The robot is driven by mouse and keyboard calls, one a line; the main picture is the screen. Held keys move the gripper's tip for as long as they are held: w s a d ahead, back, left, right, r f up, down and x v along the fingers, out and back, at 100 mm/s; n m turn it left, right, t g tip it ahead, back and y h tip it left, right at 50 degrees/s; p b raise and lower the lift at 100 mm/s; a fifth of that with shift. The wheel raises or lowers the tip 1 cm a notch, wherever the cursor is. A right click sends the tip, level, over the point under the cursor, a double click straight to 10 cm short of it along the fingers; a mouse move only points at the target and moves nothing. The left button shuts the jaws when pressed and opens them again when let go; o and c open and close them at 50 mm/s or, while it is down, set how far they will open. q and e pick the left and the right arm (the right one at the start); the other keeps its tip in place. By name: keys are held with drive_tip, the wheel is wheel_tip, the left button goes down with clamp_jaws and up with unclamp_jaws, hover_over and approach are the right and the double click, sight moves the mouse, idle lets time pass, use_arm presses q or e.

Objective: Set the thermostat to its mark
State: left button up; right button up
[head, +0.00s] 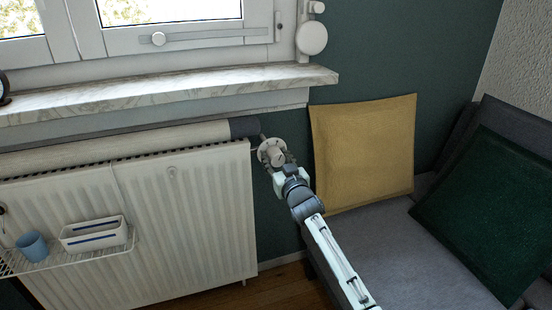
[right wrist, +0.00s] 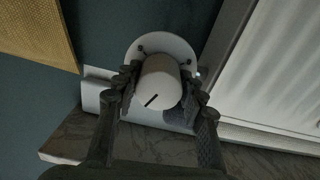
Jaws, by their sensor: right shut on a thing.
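The thermostat is a white round knob (right wrist: 158,84) with one short black line on its face, in front of a wider white disc (right wrist: 168,44) bearing small dark dots. In the right wrist view the black line points slantwise, to the lower left and upper right. My right gripper (right wrist: 160,80) is shut on the knob, one dark finger on each side. In the head view the thermostat disc (head: 271,150) shows at the radiator's upper right corner, and my right gripper (head: 279,165) covers much of it. Which dot is the task's mark I cannot tell. My left gripper is out of view.
The white radiator (head: 190,205) stands left of the gripper, with a wire shelf (head: 100,254) holding a blue cup (head: 33,246) and a white box (head: 93,234). The marble sill (head: 170,91) juts out above. A yellow cushion (head: 365,150) on the grey sofa (head: 385,250) is close on the right.

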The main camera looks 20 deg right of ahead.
drive_tip(key=shift+c, duration=0.7)
